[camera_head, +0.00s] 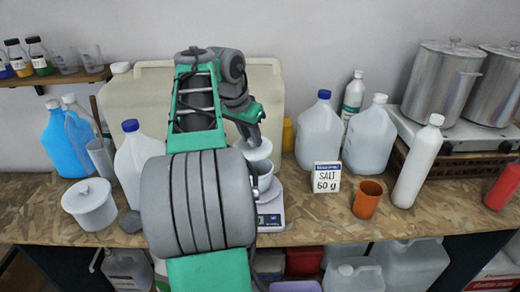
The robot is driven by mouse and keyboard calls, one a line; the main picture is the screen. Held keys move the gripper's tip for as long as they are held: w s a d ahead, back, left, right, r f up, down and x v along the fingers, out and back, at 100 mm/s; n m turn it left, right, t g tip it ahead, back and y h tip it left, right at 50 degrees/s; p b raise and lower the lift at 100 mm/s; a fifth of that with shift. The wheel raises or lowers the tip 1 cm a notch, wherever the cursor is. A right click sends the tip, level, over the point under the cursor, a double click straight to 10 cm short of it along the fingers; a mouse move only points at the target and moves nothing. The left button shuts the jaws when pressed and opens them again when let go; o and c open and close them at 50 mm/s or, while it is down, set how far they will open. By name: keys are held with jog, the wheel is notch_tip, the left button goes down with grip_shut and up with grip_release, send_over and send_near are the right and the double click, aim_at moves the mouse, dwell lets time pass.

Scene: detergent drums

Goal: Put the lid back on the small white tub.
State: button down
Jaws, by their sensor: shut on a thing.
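My gripper (252,137) points down right of my arm and is shut on a white lid (260,151). The lid is just above a small white tub (266,175), nearly over its mouth; I cannot tell whether they touch. The tub stands on or by a kitchen scale (271,214), and its lower left side is hidden by my arm. My fingertips are small and partly hidden.
A lidded white bucket (90,206) stands at the left of the bench. A salt card (326,177), an orange cup (367,199) and a tall white bottle (418,163) stand right of the scale. Jugs (319,133) and a large beige canister (130,95) are behind.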

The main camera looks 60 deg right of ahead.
aim_at(253, 147)
jog(key=shift+d, duration=0.4)
jog(key=shift+f, duration=0.25)
jog(key=f+b, duration=0.4)
jog(key=b, duration=0.1)
jog(key=shift+s+d+f, duration=0.15)
jog(key=shift+s, duration=0.15)
jog(key=shift+f+b, duration=0.7)
jog(key=shift+f, duration=0.15)
jog(key=shift+f, duration=0.15)
dwell(1.1)
